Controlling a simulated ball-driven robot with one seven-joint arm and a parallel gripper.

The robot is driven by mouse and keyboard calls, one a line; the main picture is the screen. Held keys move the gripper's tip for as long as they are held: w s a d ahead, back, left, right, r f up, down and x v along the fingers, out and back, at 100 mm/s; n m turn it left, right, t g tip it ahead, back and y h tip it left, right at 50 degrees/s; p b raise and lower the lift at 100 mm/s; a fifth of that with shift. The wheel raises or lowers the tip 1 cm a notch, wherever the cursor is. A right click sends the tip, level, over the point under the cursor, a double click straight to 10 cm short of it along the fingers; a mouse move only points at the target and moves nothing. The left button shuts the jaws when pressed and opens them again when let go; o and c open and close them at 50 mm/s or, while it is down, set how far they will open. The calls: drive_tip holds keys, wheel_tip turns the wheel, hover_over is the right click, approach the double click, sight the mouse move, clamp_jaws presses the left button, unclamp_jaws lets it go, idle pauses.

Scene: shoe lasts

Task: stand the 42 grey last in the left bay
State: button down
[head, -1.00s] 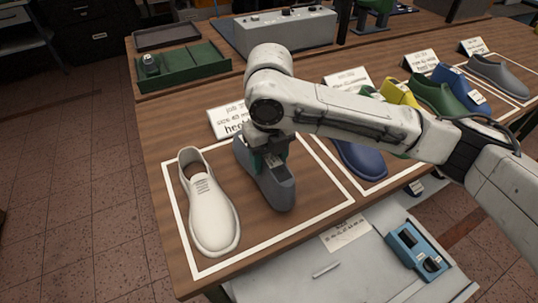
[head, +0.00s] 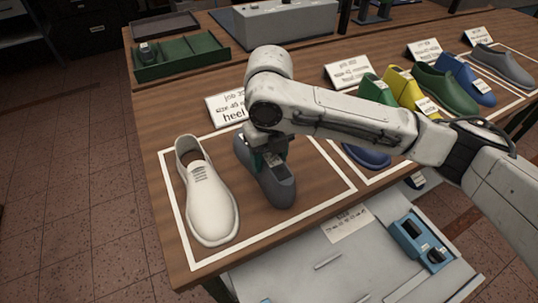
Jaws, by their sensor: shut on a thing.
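A grey last (head: 278,188) is upright in the left bay (head: 330,200), a white-outlined area on the wooden bench. It stands to the right of a white shoe (head: 207,195), with a narrow gap between them. My gripper (head: 270,160) points down and is shut on the grey last near its top rear part. My gripper and arm hide the rear top of the last. Its size mark cannot be read. Whether its underside touches the bench cannot be told for certain.
A job card (head: 228,108) stands behind the left bay. Blue, green and yellow lasts (head: 447,88) and a far grey last (head: 500,65) are to the right. A green tray (head: 180,62) lies at the back left. A blue holder (head: 420,243) is on the lower shelf.

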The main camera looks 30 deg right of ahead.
drive_tip(key=shift+f, duration=0.1)
idle(0.5)
drive_tip(key=shift+c, duration=1.5)
unclamp_jaws()
wheel_tip(320, 180, up, 11)
drive_tip(key=shift+f, duration=0.1)
